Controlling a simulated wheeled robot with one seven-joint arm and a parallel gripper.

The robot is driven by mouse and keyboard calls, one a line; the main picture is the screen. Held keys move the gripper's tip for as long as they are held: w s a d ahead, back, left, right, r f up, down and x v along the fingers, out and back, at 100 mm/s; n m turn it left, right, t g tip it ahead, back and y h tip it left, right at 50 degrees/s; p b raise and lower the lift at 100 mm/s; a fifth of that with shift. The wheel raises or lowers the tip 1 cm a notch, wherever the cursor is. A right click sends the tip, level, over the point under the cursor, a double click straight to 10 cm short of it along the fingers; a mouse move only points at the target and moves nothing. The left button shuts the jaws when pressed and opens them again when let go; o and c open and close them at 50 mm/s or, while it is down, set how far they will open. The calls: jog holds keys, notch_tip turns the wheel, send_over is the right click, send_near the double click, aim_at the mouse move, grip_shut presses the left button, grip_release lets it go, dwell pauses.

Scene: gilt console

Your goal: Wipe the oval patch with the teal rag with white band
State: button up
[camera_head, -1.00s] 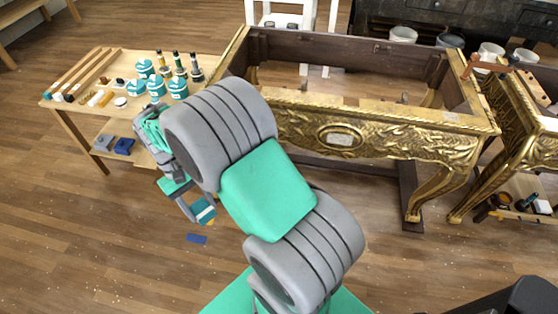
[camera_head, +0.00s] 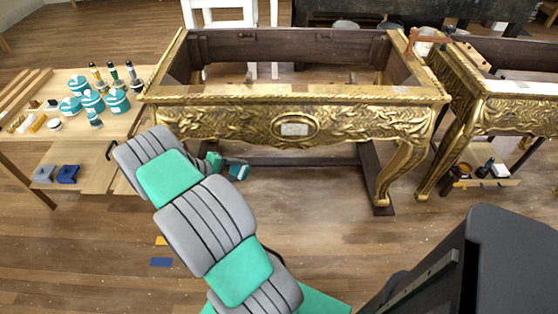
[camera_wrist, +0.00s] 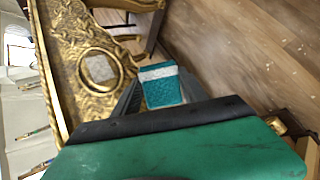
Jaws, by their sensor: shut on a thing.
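The oval patch (camera_head: 295,129) is a pale, worn area inside a gilt oval frame at the middle of the console's front apron. It also shows in the wrist view (camera_wrist: 100,69), left of the rag. The teal rag with white band (camera_wrist: 162,87) is between the jaws of my gripper (camera_wrist: 155,92), which is shut on it. In the head view the rag (camera_head: 238,171) shows just beyond my arm, below and left of the patch and apart from it. My arm hides most of the gripper in that view.
The gilt console (camera_head: 390,122) has an open top and curved legs. A wooden side table (camera_head: 120,128) at left holds teal pots, bottles and tools. A second gilt piece (camera_head: 500,112) stands at right. A blue piece (camera_head: 161,262) lies on the floor. Floor before the console is mostly clear.

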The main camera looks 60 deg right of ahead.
jog(key=s+d+r+n+t+h+b, duration=0.3)
jog(key=s+d+t+h+b, duration=0.35)
jog(key=s+d, duration=0.6)
jog(key=shift+h, duration=0.75)
jog(key=shift+w+d+f+p, duration=0.1)
jog(key=shift+w+d+p, duration=0.2)
jog(key=shift+w+d, duration=0.5)
jog(key=shift+w+d+f+p, duration=0.1)
jog(key=shift+w+d+p, duration=0.25)
jog(key=shift+d, duration=0.8)
jog(key=shift+w+d+f+p, duration=0.1)
jog(key=shift+w+d+p, duration=0.1)
jog(key=shift+w+d, duration=0.6)
jog(key=shift+w+d, duration=0.3)
jog(key=shift+d, duration=0.65)
